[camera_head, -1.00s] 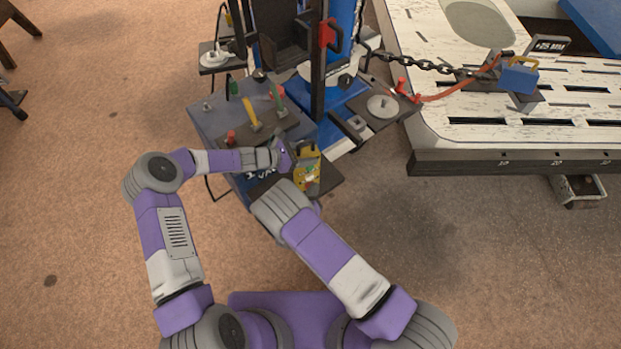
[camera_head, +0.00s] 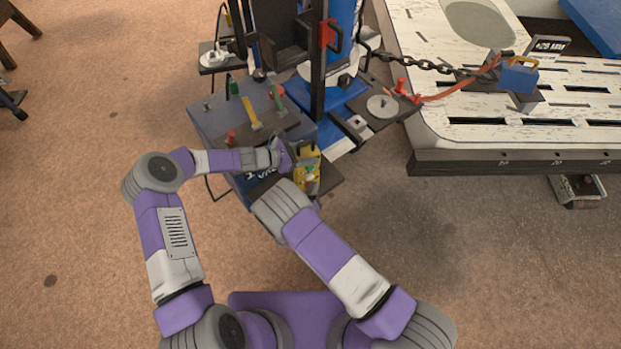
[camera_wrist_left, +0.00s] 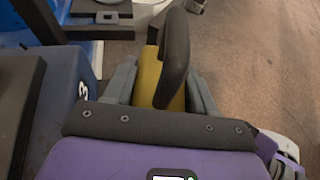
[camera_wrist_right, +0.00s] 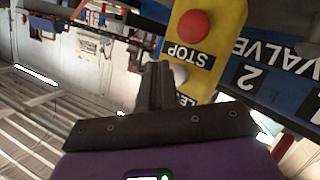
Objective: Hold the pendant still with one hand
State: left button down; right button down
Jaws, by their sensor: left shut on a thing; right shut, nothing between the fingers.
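The yellow pendant (camera_head: 308,178) hangs at the front right edge of the cart, with small coloured parts on its face. My left gripper (camera_head: 291,156) reaches it from the left. In the left wrist view, my left gripper (camera_wrist_left: 160,82) is shut on the yellow pendant body (camera_wrist_left: 150,78), below a thick black loop. In the right wrist view, the pendant (camera_wrist_right: 205,45) shows a red STOP button. My right gripper (camera_wrist_right: 158,82) is shut and empty, in front of the pendant's lower part; any contact is unclear. My right wrist hides its fingers in the head view.
The blue-grey cart (camera_head: 213,120) carries a yellow-handled tool (camera_head: 252,114) and red and green parts. A blue VALVE panel (camera_wrist_right: 262,78) lies close beside the pendant. A slotted white bench (camera_head: 440,115) with a chain (camera_head: 425,65) stands right.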

jog(key=shift+w+a, duration=0.1)
jog(key=shift+w, duration=0.1)
jog(key=shift+w+a, duration=0.2)
jog(key=shift+w, duration=0.3)
dwell(1.7)
jog(key=shift+s, duration=0.15)
dwell(1.2)
jog(key=shift+s+d, duration=0.4)
jog(key=shift+s, duration=0.35)
jog(key=s, duration=0.1)
jog(key=s+d, duration=0.1)
jog(key=s, duration=0.1)
jog(key=s+d, duration=0.1)
jog(key=shift+s, duration=0.3)
